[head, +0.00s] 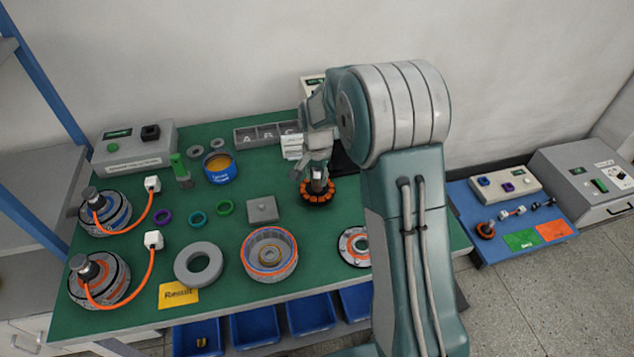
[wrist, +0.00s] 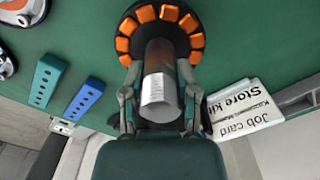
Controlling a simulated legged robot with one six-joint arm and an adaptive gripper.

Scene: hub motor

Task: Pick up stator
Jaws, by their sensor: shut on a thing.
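The stator (head: 317,193) is a black ring with orange coils around its rim and a grey metal shaft standing up from its middle. In the head view it is on or just above the green table, right of centre; I cannot tell whether it touches. My gripper (head: 317,172) is above it, pointing down, shut on the shaft. In the wrist view the stator (wrist: 160,30) is at the top, with the shaft (wrist: 160,85) between the fingers of my gripper (wrist: 158,95). A pale label shows on the shaft. My arm hides part of the table's right side.
A grey square block (head: 262,209), a round housing (head: 269,254) and a grey ring (head: 198,263) lie left of the stator. A blue tin (head: 219,170) and a lettered tray (head: 262,134) stand behind. A Job card (wrist: 243,107) lies beside my gripper.

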